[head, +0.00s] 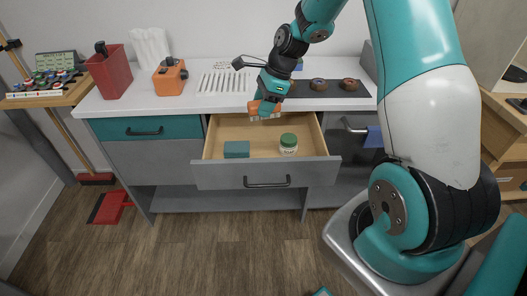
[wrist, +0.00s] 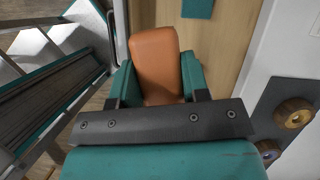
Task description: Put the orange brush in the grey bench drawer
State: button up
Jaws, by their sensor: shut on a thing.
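The orange brush (head: 264,107) is held in my gripper (head: 268,99), bristles down, above the back part of the open drawer. In the wrist view the orange brush (wrist: 157,62) sits between the two teal fingers of my gripper (wrist: 158,85), which are shut on it. The grey bench drawer (head: 266,175) is pulled out, with a light wooden inside and a dark bar handle. A green box (head: 237,149) lies in its left part and a green-lidded jar (head: 288,143) stands in its right part.
The white worktop (head: 200,105) above the drawer carries a red bin (head: 110,72), an orange box-like tool (head: 170,76) and a dark strip with round parts (head: 330,88). The drawer floor between the green box and the jar is bare.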

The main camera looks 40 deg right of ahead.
jog(key=shift+w+d+f+m+t, duration=0.1)
jog(key=shift+d+m+t, duration=0.3)
jog(key=shift+m, duration=0.6)
send_near(265, 154)
jog(key=a+f, duration=0.1)
jog(key=a, duration=0.1)
jog(key=a+f, duration=0.2)
jog(key=s+a+f, duration=0.1)
jog(key=a, duration=0.1)
jog(key=shift+s+a+f+p, duration=0.1)
jog(key=shift+f+p, duration=0.2)
jog(key=shift+f, duration=0.1)
jog(key=shift+f, duration=0.15)
jog(key=o, duration=0.9)
jog(key=shift+o, duration=0.2)
